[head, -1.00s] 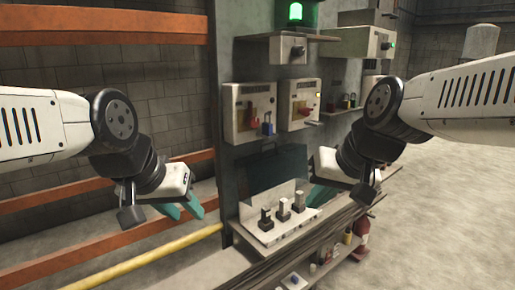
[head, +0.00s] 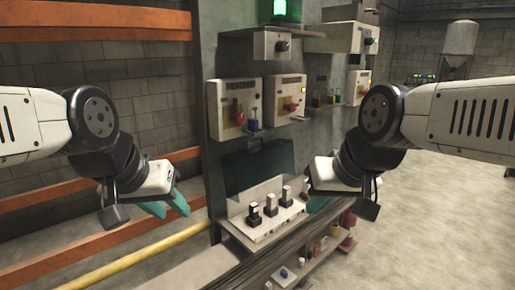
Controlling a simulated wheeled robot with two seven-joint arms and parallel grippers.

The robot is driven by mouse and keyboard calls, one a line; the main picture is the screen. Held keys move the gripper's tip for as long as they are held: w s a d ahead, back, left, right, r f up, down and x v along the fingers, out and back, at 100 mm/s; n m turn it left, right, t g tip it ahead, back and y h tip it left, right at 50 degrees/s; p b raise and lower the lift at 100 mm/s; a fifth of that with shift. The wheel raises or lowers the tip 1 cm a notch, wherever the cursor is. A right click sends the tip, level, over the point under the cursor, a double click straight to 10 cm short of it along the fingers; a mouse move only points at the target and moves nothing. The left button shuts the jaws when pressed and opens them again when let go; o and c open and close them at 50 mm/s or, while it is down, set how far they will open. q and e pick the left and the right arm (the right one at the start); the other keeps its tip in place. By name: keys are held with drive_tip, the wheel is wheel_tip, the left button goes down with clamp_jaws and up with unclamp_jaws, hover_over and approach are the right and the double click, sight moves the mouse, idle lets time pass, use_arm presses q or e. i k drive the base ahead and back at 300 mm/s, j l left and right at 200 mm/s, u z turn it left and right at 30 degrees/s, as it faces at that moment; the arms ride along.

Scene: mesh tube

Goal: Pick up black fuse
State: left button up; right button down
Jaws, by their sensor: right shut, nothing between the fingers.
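Three small upright fuses stand in a row on a white holder (head: 262,236) on the bench. The front-left one (head: 254,215) looks darkest; the middle one (head: 270,205) and the back-right one (head: 286,196) have paler tops over dark bases. My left gripper (head: 170,207) is left of the holder, off the bench, with its teal fingers apart and empty. My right gripper (head: 322,204) is just right of the holder, shut and empty, its fingers partly hidden by its own body. Neither gripper touches a fuse.
Behind the holder is a grey panel with switch boxes (head: 234,108) and a green lamp (head: 286,9). A yellow rail (head: 130,258) and orange beams (head: 100,85) are at left. A lower shelf (head: 300,268) carries small items. Floor at right is open.

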sight(253, 207)
drive_tip(key=i+l+z, duration=0.2)
drive_tip(key=i+l, duration=1)
drive_tip(key=l, duration=0.1)
